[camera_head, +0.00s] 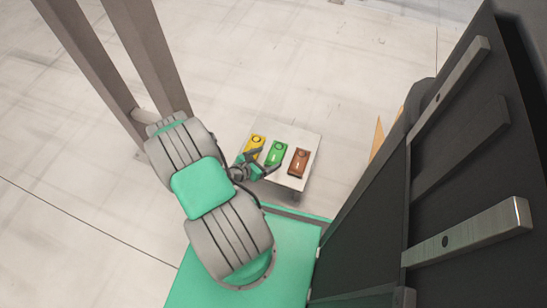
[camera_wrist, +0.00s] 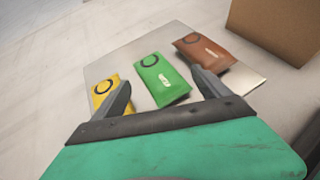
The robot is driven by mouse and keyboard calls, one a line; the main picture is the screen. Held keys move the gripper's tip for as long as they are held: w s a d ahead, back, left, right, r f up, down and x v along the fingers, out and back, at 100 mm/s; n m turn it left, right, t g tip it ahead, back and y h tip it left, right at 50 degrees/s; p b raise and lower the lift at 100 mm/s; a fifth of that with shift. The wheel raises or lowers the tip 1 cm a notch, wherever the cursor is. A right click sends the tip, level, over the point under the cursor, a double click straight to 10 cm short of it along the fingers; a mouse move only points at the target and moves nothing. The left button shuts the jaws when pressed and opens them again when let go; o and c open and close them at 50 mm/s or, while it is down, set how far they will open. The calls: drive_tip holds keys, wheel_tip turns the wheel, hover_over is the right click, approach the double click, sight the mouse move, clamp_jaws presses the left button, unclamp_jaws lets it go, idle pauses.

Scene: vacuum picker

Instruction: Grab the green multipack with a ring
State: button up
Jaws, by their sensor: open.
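The green multipack (camera_head: 276,153) lies flat in the middle of a row of three packs on a small light table (camera_head: 311,146). A dark ring is printed or fixed at its far end in the wrist view, where the pack (camera_wrist: 161,82) lies ahead of the jaws. My gripper (camera_wrist: 158,88) is open, with one finger left of the green pack and the other to its right. It also shows in the head view (camera_head: 263,164), at the near side of the packs. I cannot tell how high the fingers are above the table.
A yellow pack (camera_wrist: 101,92) lies left of the green one, partly behind my left finger. A brown pack (camera_wrist: 205,50) lies to the right, near my right finger. A cardboard box (camera_wrist: 275,28) stands beyond the table at the right.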

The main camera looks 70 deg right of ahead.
sight(276, 153)
drive_tip(key=b+x, duration=0.1)
drive_tip(key=x, duration=0.2)
drive_tip(key=b+x, duration=0.1)
drive_tip(key=x, duration=0.1)
drive_tip(key=shift+w+d+f, duration=0.1)
drive_tip(key=shift+d+f, duration=0.2)
drive_tip(key=shift+f, duration=0.05)
drive_tip(key=c, duration=1.7)
